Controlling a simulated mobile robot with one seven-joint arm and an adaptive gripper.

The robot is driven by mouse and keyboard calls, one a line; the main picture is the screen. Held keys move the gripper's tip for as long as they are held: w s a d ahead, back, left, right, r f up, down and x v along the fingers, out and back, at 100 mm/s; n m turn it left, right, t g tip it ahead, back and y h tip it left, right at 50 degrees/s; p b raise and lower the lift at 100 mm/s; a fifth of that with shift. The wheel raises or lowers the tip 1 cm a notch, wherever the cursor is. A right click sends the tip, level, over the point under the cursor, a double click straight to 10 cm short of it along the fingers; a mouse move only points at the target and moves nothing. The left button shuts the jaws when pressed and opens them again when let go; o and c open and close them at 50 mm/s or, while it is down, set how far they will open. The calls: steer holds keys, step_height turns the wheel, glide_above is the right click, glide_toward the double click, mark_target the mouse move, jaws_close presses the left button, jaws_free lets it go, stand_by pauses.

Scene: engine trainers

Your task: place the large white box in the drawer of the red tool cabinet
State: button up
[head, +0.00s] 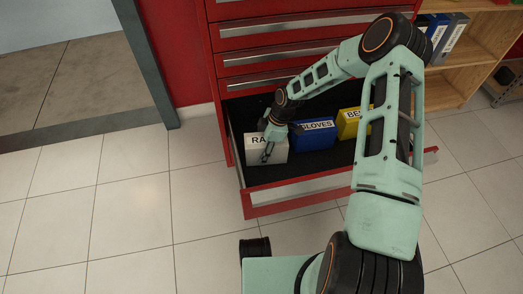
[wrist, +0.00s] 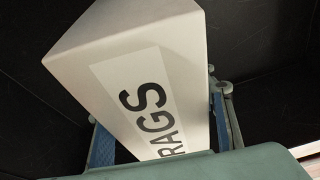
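The large white box (head: 268,149), lettered RAGS, is inside the left end of the open drawer (head: 300,190) of the red tool cabinet (head: 222,110). In the wrist view the box (wrist: 150,60) fills the middle, with its label facing the camera. My gripper (head: 268,146) reaches down to it from above. Its fingers (wrist: 162,130) lie along two opposite sides of the box and appear to touch it. The box's underside is hidden, so I cannot tell whether it rests on the drawer floor.
A blue box (head: 314,136) lettered GLOVES stands just right of the white box, then a yellow box (head: 349,124), partly behind my arm. The drawer floor in front of them is bare and black. A wooden shelf (head: 455,80) with binders stands at right. Tiled floor (head: 120,210) is clear at left.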

steer(key=o, duration=0.4)
steer(key=p+v, duration=0.4)
steer(key=v, duration=0.8)
steer(key=shift+r, duration=0.2)
steer(key=shift+d, duration=0.1)
